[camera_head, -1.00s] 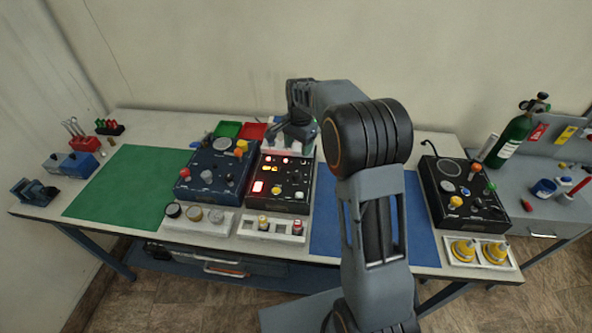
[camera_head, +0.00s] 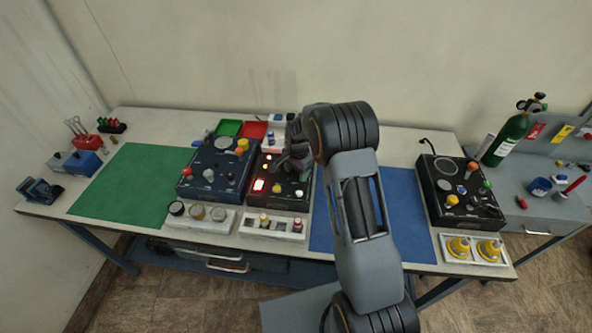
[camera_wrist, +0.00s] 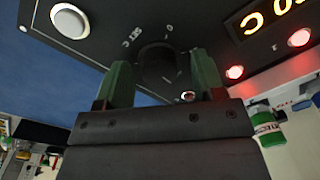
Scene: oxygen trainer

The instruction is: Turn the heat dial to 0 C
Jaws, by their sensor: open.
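My gripper (camera_wrist: 161,70) is open, with one green finger on each side of the dial. I cannot tell whether the fingers touch it. A display with glowing yellow characters (camera_wrist: 283,8) is partly cut off at the top right. In the head view, my gripper (camera_head: 297,160) is over the upper right of the middle black control box (camera_head: 285,203) and hides the dial there.
A blue control box (camera_head: 213,170) stands close to the left of the middle one. A white tray with small knobs (camera_head: 258,232) lies in front. A blue mat (camera_head: 327,225) at the right is clear apart from my arm above it. Another black box (camera_head: 450,210) stands farther right.

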